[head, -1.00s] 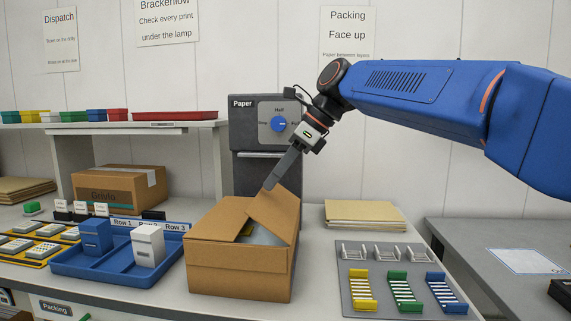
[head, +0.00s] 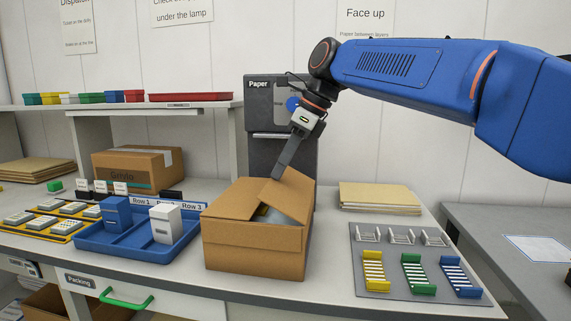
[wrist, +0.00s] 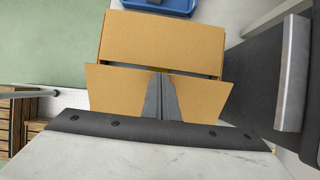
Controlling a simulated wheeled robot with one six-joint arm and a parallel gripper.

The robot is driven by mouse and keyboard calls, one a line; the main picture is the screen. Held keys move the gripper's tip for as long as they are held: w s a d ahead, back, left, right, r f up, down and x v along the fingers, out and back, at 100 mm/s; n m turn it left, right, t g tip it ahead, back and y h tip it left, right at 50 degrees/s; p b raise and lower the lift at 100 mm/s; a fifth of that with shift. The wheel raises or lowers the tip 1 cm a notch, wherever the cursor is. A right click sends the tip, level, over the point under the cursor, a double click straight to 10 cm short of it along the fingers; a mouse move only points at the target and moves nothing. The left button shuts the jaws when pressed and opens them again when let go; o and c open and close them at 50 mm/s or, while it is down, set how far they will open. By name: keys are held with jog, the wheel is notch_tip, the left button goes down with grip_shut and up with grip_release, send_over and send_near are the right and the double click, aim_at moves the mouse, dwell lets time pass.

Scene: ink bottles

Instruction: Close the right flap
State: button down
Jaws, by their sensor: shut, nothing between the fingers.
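The open brown cardboard box (head: 255,248) stands on the bench in the middle of the head view. One flap (head: 235,200) lies inward on the left side. The right flap (head: 288,195) slopes up and is only partly folded over, leaving a gap with something grey inside. My gripper (head: 277,176) is shut and empty, with its fingertips at the right flap's upper edge; I cannot tell if they press on it. In the wrist view, the shut fingers (wrist: 163,95) lie in front of a brown flap (wrist: 110,92), with another brown panel (wrist: 165,38) beyond it.
A blue tray (head: 95,243) with a blue and a white carton stands left of the box. A grey board (head: 400,285) with coloured racks lies to the right. The dark Paper dispenser (head: 262,120) stands behind, and a stack of brown sheets (head: 380,198) lies at the back right.

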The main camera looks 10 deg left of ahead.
jog(key=a+f+h, duration=0.2)
jog(key=shift+h, duration=0.3)
jog(key=shift+a+f, duration=0.2)
jog(key=shift+f, duration=0.35)
jog(key=shift+r, duration=0.15)
